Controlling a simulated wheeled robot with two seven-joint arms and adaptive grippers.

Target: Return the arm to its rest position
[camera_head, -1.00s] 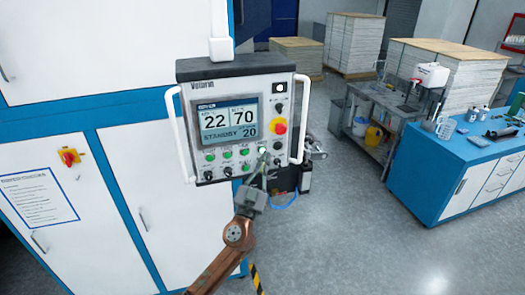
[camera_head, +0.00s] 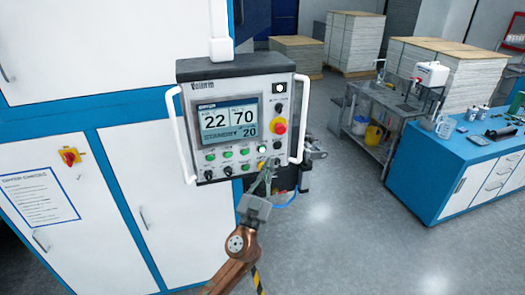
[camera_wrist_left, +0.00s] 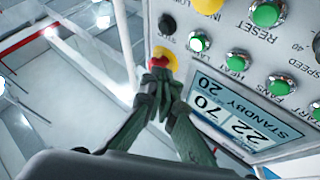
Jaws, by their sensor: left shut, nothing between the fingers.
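My left arm comes in from the bottom of the head view. Its gripper (camera_head: 270,167) is shut and empty, in front of the lower right part of the control panel (camera_head: 188,108). In the left wrist view the shut fingertips (camera_wrist_left: 160,82) overlap the lower edge of a red and yellow knob (camera_wrist_left: 163,60); I cannot tell whether they touch it. The panel's display (camera_head: 229,119) reads 22, 70 and 20, and "STANDBY" shows in the left wrist view. A lit button (camera_head: 262,149) shows just above the fingers. My right gripper is out of view.
The panel has white side handles (camera_head: 299,120) and hangs before white and blue cabinets (camera_head: 140,190). A grey bench (camera_head: 385,100) and a blue workbench (camera_head: 430,180) stand to the right. Open grey floor (camera_head: 345,235) lies between the panel and the workbench.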

